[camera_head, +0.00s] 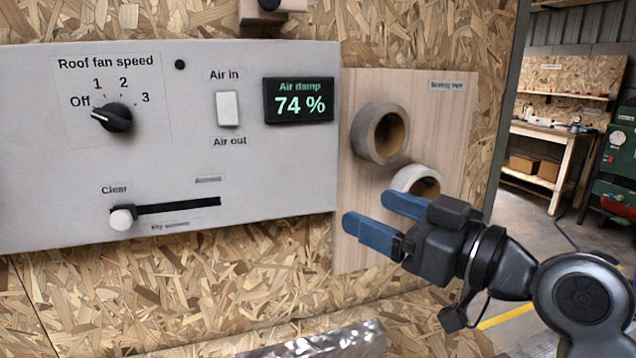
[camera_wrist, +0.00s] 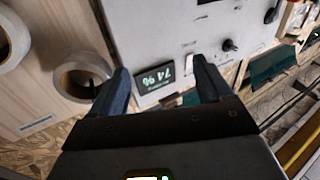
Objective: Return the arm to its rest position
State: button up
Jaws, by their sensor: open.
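My gripper (camera_head: 374,218) is open and empty, with two blue fingers apart. In the head view it hangs in front of the wooden board (camera_head: 348,240), below the grey tape roll (camera_head: 366,134) and beside the white roll (camera_head: 402,180), which it partly overlaps. My arm comes in from the lower right and bends at a dark joint. In the wrist view my gripper (camera_wrist: 162,84) faces the grey panel, with the display between its fingers. Whether the fingers touch anything cannot be told, but nothing is held.
The grey control panel (camera_head: 60,200) carries a fan knob (camera_head: 113,117), a white switch (camera_head: 228,108), a display (camera_head: 298,100) reading 74 % and a slider (camera_head: 123,218) at its left end. A metal edge (camera_head: 340,342) lies low in front. A workbench (camera_head: 545,140) and open floor stand at the right.

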jog(key=s+d+f+m+t+h, duration=0.1)
jog(key=s+d+f+m+h, duration=0.15)
jog(key=s+f+m, duration=0.35)
jog(key=s+d+f+m+t+h, duration=0.1)
jog(key=s+f+m+h, duration=0.1)
jog(key=s+f+h, duration=0.45)
jog(key=s+d+f+m+t+h, duration=0.1)
jog(key=s+d+f+m, duration=0.2)
jog(key=f, duration=0.5)
jog(key=s+d+h, duration=0.1)
jog(key=s+d, duration=0.2)
jog(key=s, duration=1)
jog(key=s+d+f+n+g+h, duration=0.1)
jog(key=s+d+h, duration=0.1)
jog(key=s, duration=1.1)
jog(key=shift+s+d, duration=0.3)
jog(key=shift+d, duration=0.55)
